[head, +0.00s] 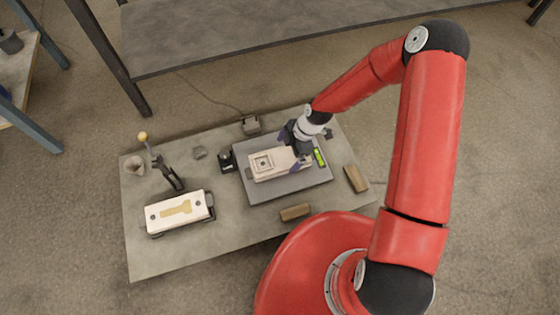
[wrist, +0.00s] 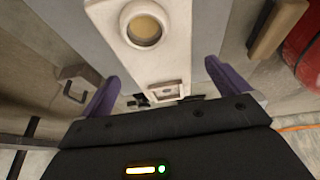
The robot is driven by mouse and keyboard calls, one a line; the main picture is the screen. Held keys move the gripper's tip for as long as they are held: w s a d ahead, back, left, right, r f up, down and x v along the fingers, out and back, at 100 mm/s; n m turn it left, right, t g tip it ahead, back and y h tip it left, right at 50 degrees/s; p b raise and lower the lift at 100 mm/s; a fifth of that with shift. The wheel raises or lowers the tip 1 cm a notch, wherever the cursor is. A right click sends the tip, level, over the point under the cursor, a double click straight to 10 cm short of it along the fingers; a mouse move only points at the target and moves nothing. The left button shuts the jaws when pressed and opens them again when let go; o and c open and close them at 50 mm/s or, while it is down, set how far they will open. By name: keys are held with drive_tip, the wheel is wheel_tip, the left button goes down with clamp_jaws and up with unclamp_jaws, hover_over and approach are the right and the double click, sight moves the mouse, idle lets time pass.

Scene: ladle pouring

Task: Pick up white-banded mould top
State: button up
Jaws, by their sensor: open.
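A pale cream mould (head: 275,162) lies on the grey plate in the middle of the low table. A square ring shows on its top; I cannot make out a separate white band. In the wrist view the pale mould top (wrist: 172,60) shows a round opening with a tan centre and a small square recess. My gripper (head: 301,158) is over the mould's right end, pointing down. In the wrist view its purple fingers (wrist: 166,88) are open, one on each side of the mould's end. I cannot tell whether they touch it. The gripper partly hides the mould's right end.
A second pale block (head: 168,222) with a tan shape in its top lies at left, near a dark clamp-like tool (head: 168,172). Brown blocks (head: 296,212) (head: 355,179) lie nearby.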

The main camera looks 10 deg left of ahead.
sight(281, 158)
drive_tip(key=x, duration=0.6)
drive_tip(key=shift+a+r+b, duration=0.1)
drive_tip(key=shift+a+b, duration=0.15)
drive_tip(key=shift+b, duration=0.15)
drive_tip(key=shift+r, duration=0.1)
drive_tip(key=c, duration=1.7)
drive_tip(key=shift+r, duration=0.1)
wheel_tip(281, 158, up, 20)
drive_tip(key=p, duration=0.3)
